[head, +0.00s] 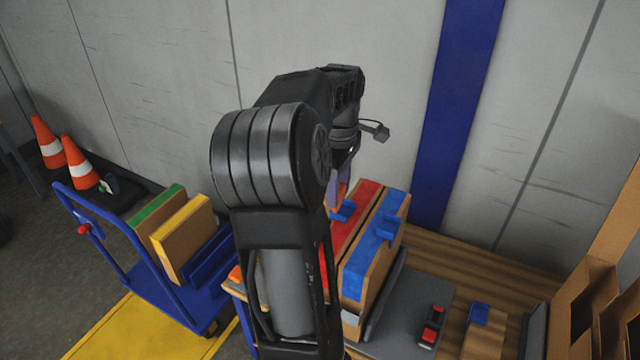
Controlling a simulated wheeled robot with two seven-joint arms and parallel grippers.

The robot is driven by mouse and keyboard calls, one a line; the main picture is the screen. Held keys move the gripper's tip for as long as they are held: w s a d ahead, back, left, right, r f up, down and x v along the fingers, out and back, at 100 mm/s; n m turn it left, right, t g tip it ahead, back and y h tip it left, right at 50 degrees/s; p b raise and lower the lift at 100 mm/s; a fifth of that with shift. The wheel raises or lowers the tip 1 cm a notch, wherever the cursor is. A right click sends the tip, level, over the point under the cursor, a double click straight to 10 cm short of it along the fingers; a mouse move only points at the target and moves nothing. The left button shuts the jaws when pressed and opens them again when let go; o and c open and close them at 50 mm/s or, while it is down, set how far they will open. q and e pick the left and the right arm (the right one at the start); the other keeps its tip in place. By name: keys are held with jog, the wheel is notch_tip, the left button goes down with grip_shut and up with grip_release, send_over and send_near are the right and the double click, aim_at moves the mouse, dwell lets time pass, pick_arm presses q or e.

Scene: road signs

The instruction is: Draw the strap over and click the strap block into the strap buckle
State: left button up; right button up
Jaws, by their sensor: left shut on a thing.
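My left gripper (342,178) points down beside the top of the red-topped panel (357,212). It is shut on a small orange piece (343,192), which looks like the strap block and is mostly hidden. A blue fitting (344,211) shows just below it. The strap's path is hidden behind my left arm. I cannot clearly make out the strap buckle. My right gripper is not in view.
A red and black device (432,327) lies on a grey mat (398,338) at the right. A blue cart (168,300) with green- and yellow-topped panels stands left. Traffic cones (80,162) stand behind it.

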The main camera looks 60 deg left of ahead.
pick_arm(q)
jog(key=w+d+b, duration=0.1)
jog(key=w+d, duration=0.8)
jog(key=d, duration=0.3)
jog(key=w+d, duration=0.9)
jog(key=d, duration=0.2)
jog(key=w+a+f+b, duration=0.1)
jog(key=f+b, duration=0.5)
jog(key=f, duration=0.6)
jog(key=w+a+f+b, duration=0.1)
jog(key=w+f+b, duration=0.1)
jog(key=f+b, duration=0.5)
jog(key=w+a+f+b, duration=0.1)
jog(key=f+b, duration=0.5)
jog(key=f, duration=1.1)
jog(key=shift+w+a+b, duration=0.3)
jog(key=shift+w+b, duration=0.05)
jog(key=shift+w, duration=0.4)
jog(key=shift+f+b, duration=0.3)
jog(key=shift+f, duration=0.35)
jog(key=shift+f, duration=0.55)
jog(key=o, duration=1.1)
jog(key=shift+o, duration=0.2)
